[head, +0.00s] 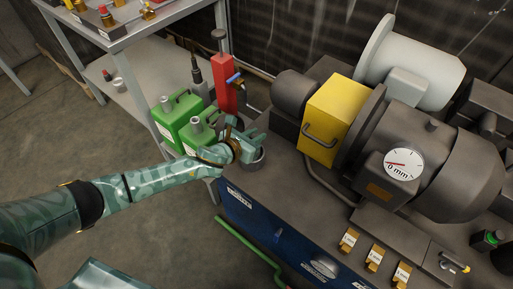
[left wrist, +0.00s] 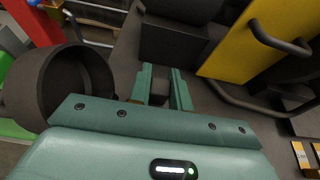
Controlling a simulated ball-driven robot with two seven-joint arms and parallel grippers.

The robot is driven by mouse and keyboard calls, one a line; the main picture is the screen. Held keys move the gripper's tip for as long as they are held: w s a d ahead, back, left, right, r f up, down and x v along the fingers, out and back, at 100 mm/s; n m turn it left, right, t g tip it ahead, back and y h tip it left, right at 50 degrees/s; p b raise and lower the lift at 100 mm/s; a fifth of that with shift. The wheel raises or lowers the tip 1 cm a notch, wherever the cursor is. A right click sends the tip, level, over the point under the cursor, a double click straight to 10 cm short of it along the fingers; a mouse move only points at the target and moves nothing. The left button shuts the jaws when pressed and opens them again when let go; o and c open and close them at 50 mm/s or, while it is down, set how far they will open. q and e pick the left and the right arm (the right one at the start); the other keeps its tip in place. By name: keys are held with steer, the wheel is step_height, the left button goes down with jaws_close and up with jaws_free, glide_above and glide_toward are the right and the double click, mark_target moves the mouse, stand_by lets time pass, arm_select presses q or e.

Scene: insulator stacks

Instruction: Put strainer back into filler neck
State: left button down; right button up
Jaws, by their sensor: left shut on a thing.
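My left gripper (head: 250,146) is above the left end of the machine's top, with its fingers pointing right. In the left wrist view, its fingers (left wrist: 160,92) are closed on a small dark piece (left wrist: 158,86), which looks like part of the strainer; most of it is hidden. A round grey rim, apparently the filler neck (head: 254,164), shows just below the gripper in the head view. A dark, open, hollow cylinder (left wrist: 45,95) stands left of the fingers in the left wrist view; I cannot tell whether it is the neck or the strainer's body. My right gripper is not in view.
A yellow box (head: 334,112) with a handle and a motor with a gauge (head: 404,164) stand right of the gripper. Green cans (head: 178,122) and a red post (head: 223,82) are behind it to the left. The machine's front top is partly clear.

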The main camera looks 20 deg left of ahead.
arm_select(q)
steer(key=shift+f, duration=0.85)
step_height(320, 180, down, 3)
steer(key=shift+s+r+b, duration=0.1)
steer(key=shift+r+b, duration=0.1)
steer(key=shift+b, duration=1)
steer(key=shift+r, duration=0.2)
steer(key=shift+f, duration=0.25)
steer(key=c, duration=1.3)
jaws_free()
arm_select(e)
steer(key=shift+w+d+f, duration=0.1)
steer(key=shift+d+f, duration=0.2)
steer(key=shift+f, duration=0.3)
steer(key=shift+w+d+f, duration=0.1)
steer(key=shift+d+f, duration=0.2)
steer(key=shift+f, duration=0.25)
